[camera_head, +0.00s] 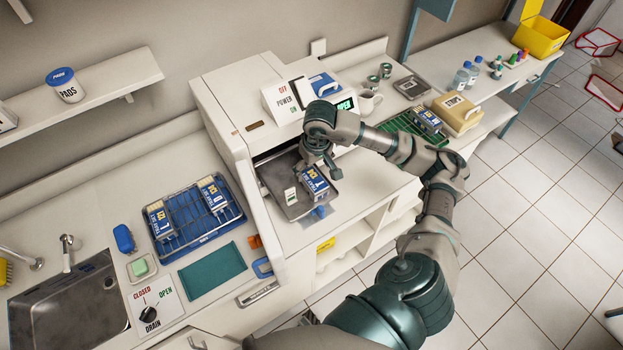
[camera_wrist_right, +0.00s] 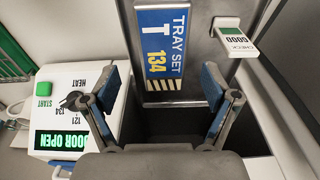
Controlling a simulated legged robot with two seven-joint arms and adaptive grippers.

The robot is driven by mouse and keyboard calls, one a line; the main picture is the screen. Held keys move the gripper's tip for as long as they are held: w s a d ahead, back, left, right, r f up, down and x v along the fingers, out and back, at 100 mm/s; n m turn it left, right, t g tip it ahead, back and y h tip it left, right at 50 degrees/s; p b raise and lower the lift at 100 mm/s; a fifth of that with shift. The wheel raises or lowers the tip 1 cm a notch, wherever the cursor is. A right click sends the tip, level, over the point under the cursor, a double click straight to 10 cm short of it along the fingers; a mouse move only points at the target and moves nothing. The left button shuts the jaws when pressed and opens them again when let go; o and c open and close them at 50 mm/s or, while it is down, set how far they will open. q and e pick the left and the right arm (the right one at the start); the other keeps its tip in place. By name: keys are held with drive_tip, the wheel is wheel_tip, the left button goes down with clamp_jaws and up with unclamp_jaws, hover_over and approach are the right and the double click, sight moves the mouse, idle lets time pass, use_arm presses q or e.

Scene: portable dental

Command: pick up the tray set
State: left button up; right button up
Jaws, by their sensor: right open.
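A blue-and-white tray set (camera_head: 314,185) lies on a grey metal tray (camera_head: 291,210) that sticks out of the open white sterilizer (camera_head: 213,112). In the right wrist view the tray set (camera_wrist_right: 163,45) reads "TRAY SET T 134" and lies ahead of the fingers. My right gripper (camera_head: 320,168) is over the tray, just behind and above the tray set. In the right wrist view its fingers (camera_wrist_right: 161,90) are spread apart with nothing between them. A small white card marked "GOOD" (camera_wrist_right: 231,32) stands beside the tray set. My left gripper does not show.
Other blue-and-white packs lie on a blue wire rack (camera_head: 185,248) at left and a green rack (camera_head: 399,125) at right. A sink (camera_head: 66,315) is at far left. The sterilizer's display (camera_wrist_right: 62,139) reads "DOOR OPEN".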

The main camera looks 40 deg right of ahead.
sight(311, 176)
drive_tip(key=f, duration=0.3)
drive_tip(key=shift+w+a+f, duration=0.15)
drive_tip(key=shift+w, duration=0.1)
drive_tip(key=c, duration=1.4)
